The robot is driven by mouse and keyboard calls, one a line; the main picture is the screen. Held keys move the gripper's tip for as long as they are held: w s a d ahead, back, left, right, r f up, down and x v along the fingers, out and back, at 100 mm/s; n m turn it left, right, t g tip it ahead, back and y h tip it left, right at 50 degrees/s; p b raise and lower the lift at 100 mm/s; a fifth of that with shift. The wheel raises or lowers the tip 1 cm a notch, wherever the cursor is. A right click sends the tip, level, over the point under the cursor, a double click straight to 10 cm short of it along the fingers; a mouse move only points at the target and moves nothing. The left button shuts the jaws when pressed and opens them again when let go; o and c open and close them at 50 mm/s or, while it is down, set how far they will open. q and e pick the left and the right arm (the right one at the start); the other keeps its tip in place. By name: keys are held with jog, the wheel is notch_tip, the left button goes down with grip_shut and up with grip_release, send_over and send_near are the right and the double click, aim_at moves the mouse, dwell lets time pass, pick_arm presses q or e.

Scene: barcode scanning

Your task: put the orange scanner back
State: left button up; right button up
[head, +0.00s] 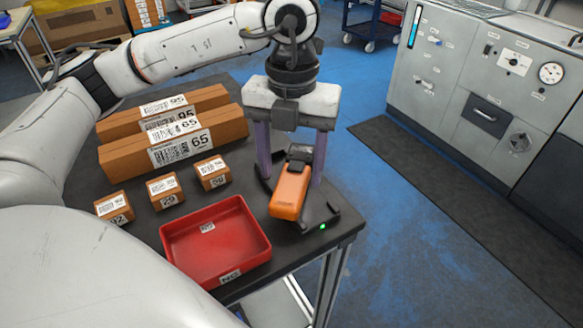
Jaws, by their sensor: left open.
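The orange scanner (289,193) with a black head sits at the right end of the dark table, tilted over a black base (326,215) with a green light. My left gripper (292,178) points down from above, its two purple fingers spread apart on either side of the scanner's upper part. The fingers look apart from the scanner; exact contact at the far side is hidden. My right gripper is not in view.
A red tray (218,240) stands just left of the scanner. Three small labelled boxes (163,190) and longer cardboard boxes (172,143) lie on the table (140,225). The table's right edge is close to the base. A grey machine cabinet (455,75) stands beyond.

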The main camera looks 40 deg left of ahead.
aim_at(292, 182)
pick_arm(q)
notch_tip(292, 182, up, 11)
jog(key=p, duration=0.1)
jog(key=shift+p, duration=0.3)
jog(key=shift+f, duration=0.1)
